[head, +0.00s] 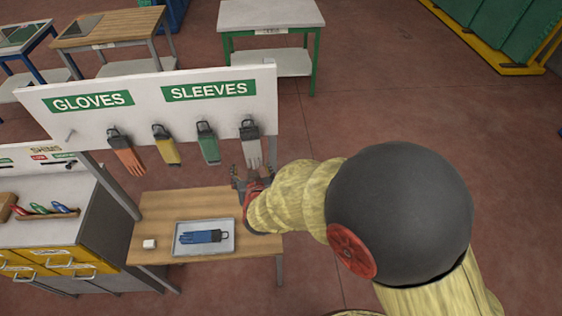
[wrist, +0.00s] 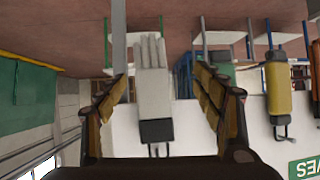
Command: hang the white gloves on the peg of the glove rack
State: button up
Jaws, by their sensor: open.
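The glove rack (head: 130,112) is a white board with GLOVES and SLEEVES signs. A bare peg (head: 70,136) sticks out at its left end, below the GLOVES sign. My gripper (head: 252,185) is open and empty just below the white gloves. In the wrist view, which looks upside down, the white gloves (wrist: 152,85) appear between the open fingers of my gripper (wrist: 160,76); contact is not visible.
Below, a wooden table (head: 165,207) carries a grey tray (head: 190,252) with blue gloves (head: 201,237) and a small white block (head: 150,244). Drawers stand at left.

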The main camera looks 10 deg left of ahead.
aim_at(252, 149)
jog(key=w+r+t, duration=0.1)
jog(key=w+r, duration=0.1)
jog(key=r, duration=0.1)
jog(key=shift+w+t, duration=0.25)
jog(key=shift+t, duration=0.15)
jog(key=shift+w+d, duration=0.1)
jog(key=shift+w, duration=0.2)
jog(key=shift+h, duration=0.3)
jog(key=shift+p+x, duration=0.75)
jog(key=shift+x, duration=2.7)
jog(key=shift+s, duration=0.1)
jog(key=c, duration=0.3)
jog(key=c, duration=1)
jog(key=shift+r, duration=0.15)
